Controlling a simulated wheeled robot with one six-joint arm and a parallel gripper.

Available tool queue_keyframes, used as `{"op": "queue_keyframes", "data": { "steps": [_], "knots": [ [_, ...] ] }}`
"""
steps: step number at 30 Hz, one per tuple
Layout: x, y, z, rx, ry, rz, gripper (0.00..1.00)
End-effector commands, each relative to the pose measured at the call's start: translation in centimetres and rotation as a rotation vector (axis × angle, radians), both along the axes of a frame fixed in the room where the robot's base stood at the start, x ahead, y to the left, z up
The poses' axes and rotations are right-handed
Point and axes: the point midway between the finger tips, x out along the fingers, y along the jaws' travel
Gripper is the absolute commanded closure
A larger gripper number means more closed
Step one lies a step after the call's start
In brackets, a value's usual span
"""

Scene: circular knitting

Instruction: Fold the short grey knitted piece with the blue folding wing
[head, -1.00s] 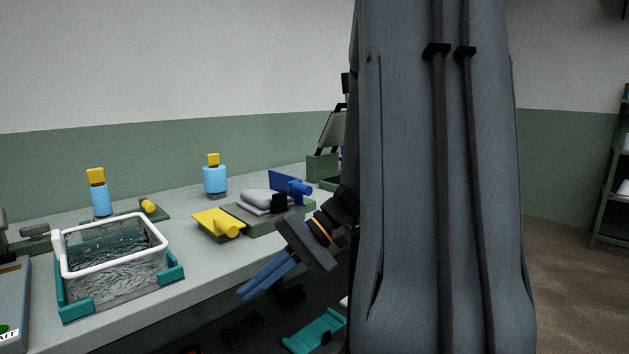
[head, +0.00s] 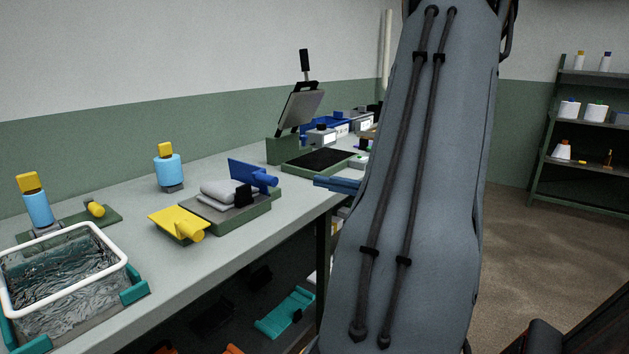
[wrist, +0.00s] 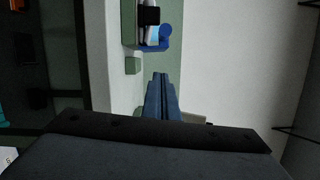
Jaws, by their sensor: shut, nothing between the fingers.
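The short grey knitted piece (head: 218,187) lies folded in a soft stack on the folding board (head: 236,215) in the head view. The blue folding wing (head: 247,175) stands tilted up at the board's far right side, with a round blue handle at its end. The yellow wing (head: 172,222) lies at the near left side. My gripper (head: 338,184) is shut and empty, out to the right of the board and clear of it, partly hidden by my arm. The wrist view shows its blue fingers (wrist: 161,95) together, with the blue wing (wrist: 163,36) beyond them.
A clear white-rimmed tub (head: 65,280) stands at the front left. Blue bottles with yellow caps (head: 168,170) stand behind. A press with a raised plate (head: 300,106) stands further right on the bench. A shelf rack (head: 560,125) is at the far right, with open floor before it.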

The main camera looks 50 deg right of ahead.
Motion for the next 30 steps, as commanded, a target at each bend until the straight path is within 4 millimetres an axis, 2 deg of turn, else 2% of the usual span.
{"op": "queue_keyframes", "data": {
  "steps": [12,18,21,30],
  "knots": [
    [7.9,2.9,0.3,0.001,0.002,0.009,1.0],
    [7.4,5.6,0.7,0.002,0.002,0.006,1.0],
    [7.4,6.3,0.7,0.001,0.003,0.007,1.0],
    [7.3,6.7,0.7,0.0,0.002,0.005,1.0]
  ]
}}
